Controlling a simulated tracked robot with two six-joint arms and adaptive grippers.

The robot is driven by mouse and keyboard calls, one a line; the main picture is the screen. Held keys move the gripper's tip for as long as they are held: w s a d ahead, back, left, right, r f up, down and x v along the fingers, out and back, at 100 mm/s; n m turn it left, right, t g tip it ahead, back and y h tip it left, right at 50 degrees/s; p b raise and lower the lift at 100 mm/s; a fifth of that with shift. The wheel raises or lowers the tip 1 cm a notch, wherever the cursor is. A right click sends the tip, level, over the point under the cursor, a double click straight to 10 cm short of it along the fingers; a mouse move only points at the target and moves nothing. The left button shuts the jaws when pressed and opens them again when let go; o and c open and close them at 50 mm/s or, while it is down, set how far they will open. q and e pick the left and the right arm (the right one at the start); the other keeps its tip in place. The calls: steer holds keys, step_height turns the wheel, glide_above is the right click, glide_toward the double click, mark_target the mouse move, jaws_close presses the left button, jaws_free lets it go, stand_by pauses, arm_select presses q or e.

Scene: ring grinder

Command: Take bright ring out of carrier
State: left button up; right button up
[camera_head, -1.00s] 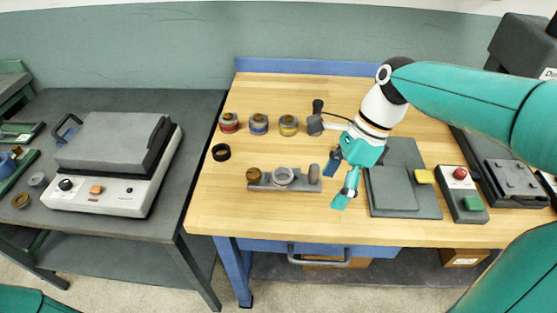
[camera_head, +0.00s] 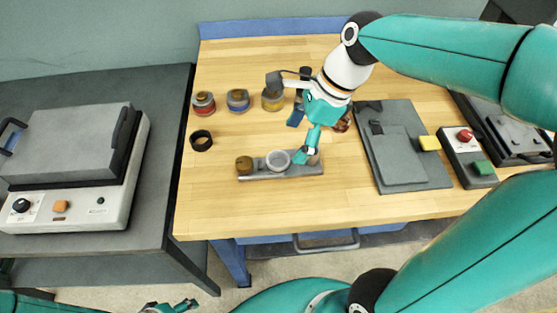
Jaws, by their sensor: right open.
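The bright ring (camera_head: 278,160) is light grey and sits on the middle of the grey carrier (camera_head: 258,177), which lies on the wooden bench. A brown piece (camera_head: 244,163) sits at the carrier's left end, and a grey peg at its right end is partly hidden by my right gripper. My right gripper (camera_head: 297,140) is open, with its fingers spread apart above the carrier's right part. Its teal finger is close to the bright ring's right side; I cannot tell whether they touch. My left gripper (camera_head: 170,306) shows only partly at the bottom edge.
A dark ring (camera_head: 201,141) lies left of the carrier. A grey plate device (camera_head: 400,160) and a button box (camera_head: 467,157) stand to the right. The bench front is clear.

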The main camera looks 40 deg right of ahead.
mark_target(281, 166)
steer(key=x, duration=0.7)
steer(key=shift+w+a, duration=0.25)
steer(key=c, duration=1.3)
